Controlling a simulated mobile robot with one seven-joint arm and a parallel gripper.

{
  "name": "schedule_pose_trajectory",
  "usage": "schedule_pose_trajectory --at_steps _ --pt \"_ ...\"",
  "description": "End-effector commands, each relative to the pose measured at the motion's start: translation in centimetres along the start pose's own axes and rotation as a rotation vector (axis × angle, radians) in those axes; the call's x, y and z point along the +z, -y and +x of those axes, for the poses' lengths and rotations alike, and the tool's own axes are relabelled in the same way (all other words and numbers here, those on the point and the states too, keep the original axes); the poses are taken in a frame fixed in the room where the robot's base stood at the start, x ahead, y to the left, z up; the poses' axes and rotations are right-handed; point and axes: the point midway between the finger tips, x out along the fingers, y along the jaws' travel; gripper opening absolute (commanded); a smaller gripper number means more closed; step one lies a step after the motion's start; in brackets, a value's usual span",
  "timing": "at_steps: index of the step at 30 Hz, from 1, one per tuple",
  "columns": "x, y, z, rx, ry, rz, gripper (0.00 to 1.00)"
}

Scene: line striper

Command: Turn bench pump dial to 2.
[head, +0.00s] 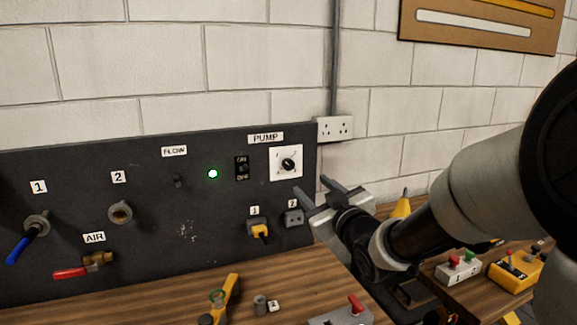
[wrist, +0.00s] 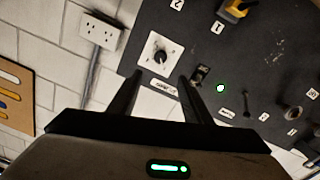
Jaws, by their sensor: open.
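The pump dial (head: 288,164) is a black knob on a white square plate under the PUMP label (head: 265,138), at the upper right of the dark panel (head: 150,185). It also shows in the wrist view (wrist: 160,56), upside down, beyond and between my fingertips. The plate's marks are too small to read, so I cannot tell the setting. My gripper (head: 318,192) is open and empty, below and right of the dial in the head view. In the wrist view its two fingers (wrist: 160,84) point toward the dial and appear apart from it.
Left of the dial are an ON/OFF switch (head: 242,168) and a lit green lamp (head: 213,174). Below are a yellow plug (head: 260,230) and a grey socket (head: 293,218). A wall outlet (head: 335,128) is at right. The wooden bench (head: 120,292) holds several tools and small boxes.

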Motion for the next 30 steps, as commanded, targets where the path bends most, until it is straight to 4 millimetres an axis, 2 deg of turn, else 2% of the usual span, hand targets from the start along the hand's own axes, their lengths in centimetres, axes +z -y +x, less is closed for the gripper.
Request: schedule_pose_trajectory --at_steps 18,24,30 --pt "0.0 0.1 12.9 -0.002 -0.001 0.004 0.45" --pt "-0.1 0.1 15.3 -0.001 -0.001 0.002 0.45" --pt "0.0 0.0 16.0 0.0 -0.001 0.0 0.45"
